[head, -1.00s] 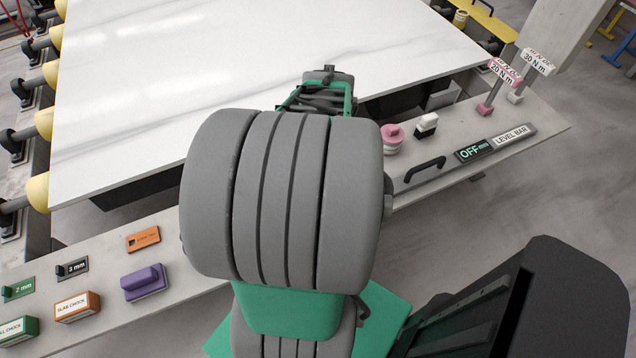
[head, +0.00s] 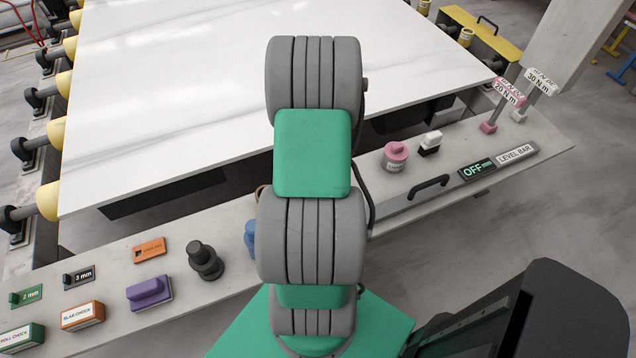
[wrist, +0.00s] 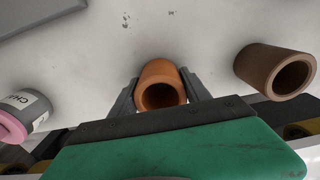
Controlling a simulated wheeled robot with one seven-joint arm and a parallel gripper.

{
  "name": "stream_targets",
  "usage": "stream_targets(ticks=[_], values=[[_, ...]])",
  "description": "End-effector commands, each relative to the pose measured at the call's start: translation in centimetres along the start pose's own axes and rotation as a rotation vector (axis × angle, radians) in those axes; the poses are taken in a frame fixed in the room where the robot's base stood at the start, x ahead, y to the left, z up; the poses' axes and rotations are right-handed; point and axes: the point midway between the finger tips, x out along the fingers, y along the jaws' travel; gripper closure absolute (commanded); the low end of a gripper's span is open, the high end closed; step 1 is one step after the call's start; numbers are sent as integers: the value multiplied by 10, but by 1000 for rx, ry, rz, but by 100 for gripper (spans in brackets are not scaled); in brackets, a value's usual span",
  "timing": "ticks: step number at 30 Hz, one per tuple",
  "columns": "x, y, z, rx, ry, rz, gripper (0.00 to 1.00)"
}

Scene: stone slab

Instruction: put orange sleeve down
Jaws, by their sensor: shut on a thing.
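The orange sleeve (wrist: 159,70), a short hollow tube, is between the two fingers of my gripper (wrist: 160,88) in the wrist view. The fingers are shut on its sides. Its open end faces the wrist camera. A pale surface shows behind the sleeve; I cannot tell whether the sleeve touches it. In the head view my arm hides the gripper and the orange sleeve.
A pink-topped pot (head: 395,157) stands on the ledge (head: 470,200); a dark knobbed piece (head: 204,262) and purple block (head: 149,291) stand left of my arm. The white slab (head: 180,110) lies beyond.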

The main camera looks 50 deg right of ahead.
Motion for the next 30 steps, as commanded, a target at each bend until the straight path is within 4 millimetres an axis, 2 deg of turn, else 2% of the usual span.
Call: stream_targets(ticks=[4, 5, 12, 19, 23, 26, 30], values=[[4, 0, 0, 0, 0, 0, 89], [4, 0, 0, 0, 0, 0, 43], [3, 0, 0, 0, 0, 0, 24], [2, 0, 0, 0, 0, 0, 23], [-7, 1, -1, 0, 4, 2, 23], [-26, 1, -2, 0, 6, 3, 23], [-64, 1, -2, 0, 7, 3, 23]])
